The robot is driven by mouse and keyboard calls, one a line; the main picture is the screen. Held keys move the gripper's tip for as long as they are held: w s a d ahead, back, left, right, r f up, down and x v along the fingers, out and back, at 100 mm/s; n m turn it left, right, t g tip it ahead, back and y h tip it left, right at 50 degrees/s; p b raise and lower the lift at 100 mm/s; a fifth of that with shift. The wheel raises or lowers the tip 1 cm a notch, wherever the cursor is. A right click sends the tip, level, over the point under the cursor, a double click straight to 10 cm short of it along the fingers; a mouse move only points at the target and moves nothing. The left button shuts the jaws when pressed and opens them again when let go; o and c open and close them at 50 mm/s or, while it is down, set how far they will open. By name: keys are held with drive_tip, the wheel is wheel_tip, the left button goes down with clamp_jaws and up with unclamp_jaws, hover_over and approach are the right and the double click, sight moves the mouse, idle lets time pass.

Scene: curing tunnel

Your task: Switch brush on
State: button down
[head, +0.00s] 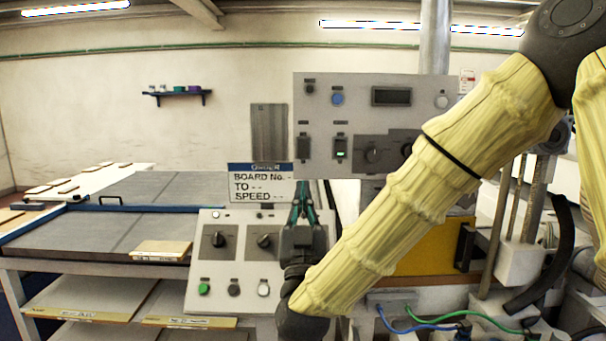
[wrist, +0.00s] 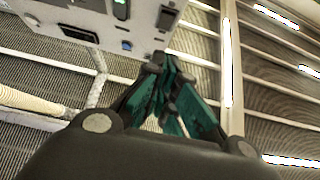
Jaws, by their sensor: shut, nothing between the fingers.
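The upper grey control panel (head: 420,125) has two dark rocker switches on its left part. The left rocker (head: 303,147) shows no light, and the rocker to its right (head: 340,147) has a green light. Their labels are too small to read, so I cannot tell which is the brush switch. In the wrist view the panel appears inverted, with the lit rocker (wrist: 121,9) and the unlit rocker (wrist: 168,15) at the top. My gripper (head: 304,184) is shut and empty, pointing up below the left rocker. Its green-sided fingers (wrist: 158,66) appear apart from both rockers.
The lower sloped panel (head: 230,250) has two rotary knobs and several buttons behind my gripper. A conveyor table (head: 100,232) with boards lies at left. Hoses and a yellow panel (head: 425,250) are at right.

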drive_tip(key=p, duration=0.3)
approach(302, 142)
wheel_tip(302, 142, up, 3)
drive_tip(key=shift+w+d+p, duration=0.1)
drive_tip(key=shift+w+p, duration=0.7)
drive_tip(key=shift+w, duration=0.95)
